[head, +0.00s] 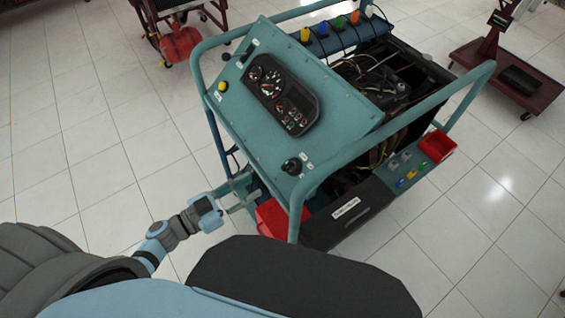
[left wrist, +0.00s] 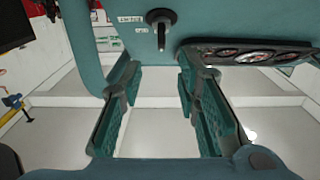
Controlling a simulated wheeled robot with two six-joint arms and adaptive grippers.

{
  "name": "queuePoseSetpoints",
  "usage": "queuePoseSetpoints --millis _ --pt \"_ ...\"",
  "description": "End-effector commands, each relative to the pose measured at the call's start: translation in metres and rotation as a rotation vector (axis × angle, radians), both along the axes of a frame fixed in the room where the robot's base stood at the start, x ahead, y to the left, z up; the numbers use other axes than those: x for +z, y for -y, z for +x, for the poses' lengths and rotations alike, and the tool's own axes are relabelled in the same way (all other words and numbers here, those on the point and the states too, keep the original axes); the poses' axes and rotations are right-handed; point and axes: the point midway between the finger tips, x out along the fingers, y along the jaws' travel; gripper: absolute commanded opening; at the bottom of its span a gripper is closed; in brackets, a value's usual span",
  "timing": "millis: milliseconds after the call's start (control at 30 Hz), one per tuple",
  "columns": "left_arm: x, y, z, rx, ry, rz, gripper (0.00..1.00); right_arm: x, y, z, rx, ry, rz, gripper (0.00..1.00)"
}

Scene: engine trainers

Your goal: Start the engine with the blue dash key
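The engine trainer's blue-green dash panel (head: 262,110) slopes in the middle of the head view. A dark key switch (head: 293,165) sits at its lower corner; I cannot make out any blue on it. In the left wrist view a dark key on a round base (left wrist: 160,22) stands out from the panel, near the top and beyond the fingers. My left gripper (head: 243,190) is open and empty, left of and below the switch and apart from it. Its two green-padded fingers (left wrist: 158,88) are spread wide in the left wrist view. My right gripper is not in view.
A gauge cluster (head: 282,95) is on the panel, with a yellow button (head: 223,86) at its left edge. Tubular frame rails (head: 395,122) surround the trainer. A red box (head: 272,217) and a black battery-like box (head: 348,213) sit low in front. Floor at left is clear.

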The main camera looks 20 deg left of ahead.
Motion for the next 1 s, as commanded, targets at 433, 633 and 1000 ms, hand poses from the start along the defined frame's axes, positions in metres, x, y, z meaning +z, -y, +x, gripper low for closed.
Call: queuePoseSetpoints --millis 433,633,1000 --pt "-0.001 0.065 0.080 0.005 0.000 -0.001 0.30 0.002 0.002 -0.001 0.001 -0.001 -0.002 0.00" --pt "-0.001 0.070 0.085 0.004 -0.001 0.001 0.30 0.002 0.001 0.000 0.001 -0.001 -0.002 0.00" --pt "-0.001 0.070 0.085 0.004 -0.001 0.000 0.00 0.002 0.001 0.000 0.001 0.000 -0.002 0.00"
